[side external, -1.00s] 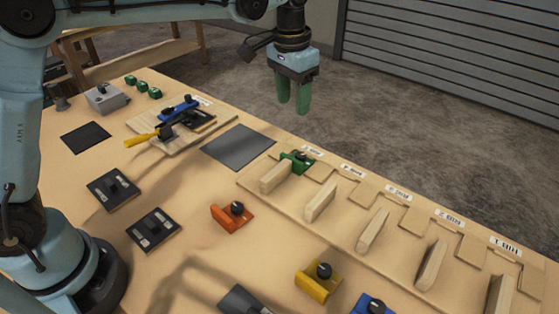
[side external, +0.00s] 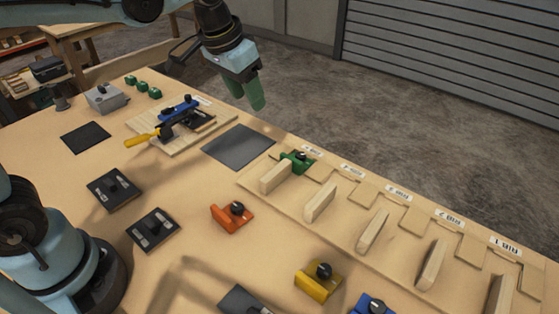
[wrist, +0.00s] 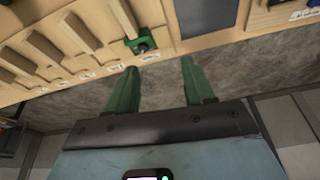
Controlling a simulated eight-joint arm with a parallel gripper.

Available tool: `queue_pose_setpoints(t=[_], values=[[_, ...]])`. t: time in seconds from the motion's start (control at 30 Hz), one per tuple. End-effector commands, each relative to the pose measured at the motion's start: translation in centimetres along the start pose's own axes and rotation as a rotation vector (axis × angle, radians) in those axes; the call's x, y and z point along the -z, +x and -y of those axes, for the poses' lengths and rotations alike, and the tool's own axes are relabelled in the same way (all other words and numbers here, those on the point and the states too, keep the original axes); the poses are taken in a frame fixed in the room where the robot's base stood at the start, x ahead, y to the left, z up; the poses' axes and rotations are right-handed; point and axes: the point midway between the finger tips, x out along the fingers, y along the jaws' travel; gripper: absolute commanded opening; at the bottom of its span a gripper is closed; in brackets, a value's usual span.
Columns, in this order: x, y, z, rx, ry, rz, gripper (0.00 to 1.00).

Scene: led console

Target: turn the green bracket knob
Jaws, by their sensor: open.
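The green bracket (side external: 293,164) with its black knob (side external: 301,156) sits at the back end of the slotted wooden board, behind the first wooden divider. In the wrist view the green bracket (wrist: 142,43) shows at upper middle, its dark knob facing the camera. My gripper (side external: 250,107) has green fingers, tilted, and hangs in the air above and beyond the table's far edge, left of the green bracket in the side view. In the wrist view my gripper (wrist: 158,60) has its fingers apart with nothing between them, clear of the bracket.
Wooden dividers (side external: 320,203) stand along the slotted board. An orange bracket (side external: 231,217), a yellow bracket (side external: 318,282) and a blue bracket (side external: 372,306) lie in front. A dark flat pad (side external: 238,146) lies left of the green bracket. A yellow-handled clamp fixture (side external: 172,128) is farther left.

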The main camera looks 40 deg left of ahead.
Motion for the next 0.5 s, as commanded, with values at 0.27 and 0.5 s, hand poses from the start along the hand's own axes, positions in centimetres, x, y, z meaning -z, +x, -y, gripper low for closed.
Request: queue_pose_setpoints(t=[0.27,0.5], values=[[-2.9,-0.6,0.8,0.01,-0.029,-0.069,0.53],[-5.3,-0.6,1.4,0.019,-0.053,-0.128,0.53]])
